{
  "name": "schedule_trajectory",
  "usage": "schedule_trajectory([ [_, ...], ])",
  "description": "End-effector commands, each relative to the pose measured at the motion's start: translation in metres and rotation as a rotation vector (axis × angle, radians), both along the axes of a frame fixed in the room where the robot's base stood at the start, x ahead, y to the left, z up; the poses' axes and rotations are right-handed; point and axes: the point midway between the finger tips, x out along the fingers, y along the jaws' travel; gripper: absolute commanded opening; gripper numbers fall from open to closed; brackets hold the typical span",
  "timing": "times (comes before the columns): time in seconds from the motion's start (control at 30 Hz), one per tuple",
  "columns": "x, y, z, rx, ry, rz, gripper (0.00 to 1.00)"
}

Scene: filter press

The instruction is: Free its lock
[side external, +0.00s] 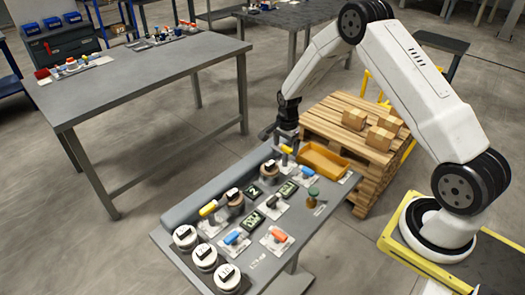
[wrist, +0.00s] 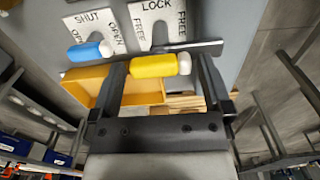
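The lock lever has a yellow handle with a white end (wrist: 155,66) and sits by a white plate marked LOCK and FREE (wrist: 158,18) in the wrist view. In the side view its yellow handle (side external: 286,149) is at the far end of the console, just below my gripper (side external: 288,136). In the wrist view my gripper (wrist: 162,72) is open, with its two dark fingers spread wide on either side of the yellow handle. Small gaps seem to show at both ends of the handle. Contact and the lever's exact setting are hard to tell.
A blue handle (wrist: 90,51) beside a SHUT/OPEN plate (wrist: 95,30) is close on the left in the wrist view. The console (side external: 180,215) carries several other levers, dials and a green knob (side external: 313,193). An orange tray (side external: 323,161) lies near my gripper.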

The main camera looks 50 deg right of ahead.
Motion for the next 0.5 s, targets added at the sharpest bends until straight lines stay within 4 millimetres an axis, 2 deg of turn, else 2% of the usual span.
schedule_trajectory([
  [0.27,0.000,0.000,0.004,-0.001,-0.001,0.002,1.00],
  [0.5,0.001,-0.001,0.024,-0.002,-0.003,0.002,1.00],
])
